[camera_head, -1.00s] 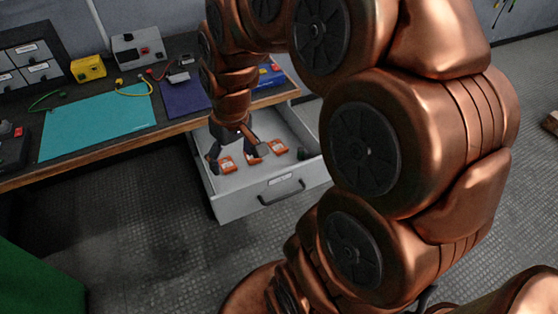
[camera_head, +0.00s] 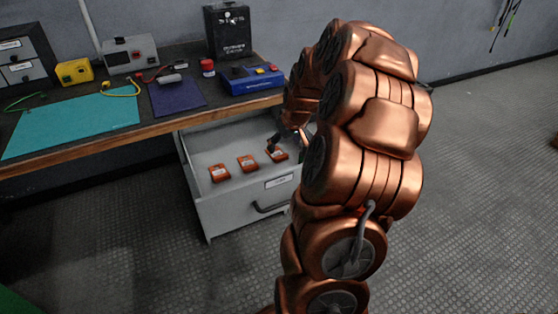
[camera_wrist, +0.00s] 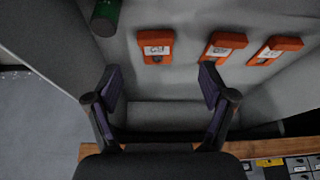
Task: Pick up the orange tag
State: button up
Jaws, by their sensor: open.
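Three orange tags with white labels lie in a row in the open grey drawer (camera_head: 225,212): a left one (camera_head: 219,173), a middle one (camera_head: 247,164) and a right one (camera_head: 277,154). My gripper (camera_head: 286,139) is at the right end of the drawer, close to the right tag; my arm partly hides it. In the wrist view my gripper (camera_wrist: 160,82) is open with nothing between its fingers. The three tags show beyond the fingertips: one straight ahead (camera_wrist: 156,46), the others to the right (camera_wrist: 219,47) (camera_wrist: 274,50).
A green cylinder (camera_wrist: 106,16) shows beside the drawer's side wall (camera_wrist: 55,45) in the wrist view. The workbench edge (camera_head: 100,146) runs behind the drawer. A teal mat (camera_head: 70,126), a blue device (camera_head: 250,81) and a black box (camera_head: 228,32) are on the bench.

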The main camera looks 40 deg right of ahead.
aim_at(281, 155)
jog(key=shift+d+b+x, duration=0.15)
jog(key=shift+b+x, duration=0.3)
jog(key=shift+x, duration=1.25)
jog(key=shift+d+b+x, duration=0.1)
jog(key=shift+b+x, duration=0.35)
jog(key=shift+x, duration=1.25)
jog(key=shift+s, duration=0.2)
jog(key=shift+c, duration=0.2)
jog(key=c, duration=0.9)
jog(key=shift+r, duration=0.1)
notch_tip(281, 155, up, 10)
jog(key=p, duration=0.2)
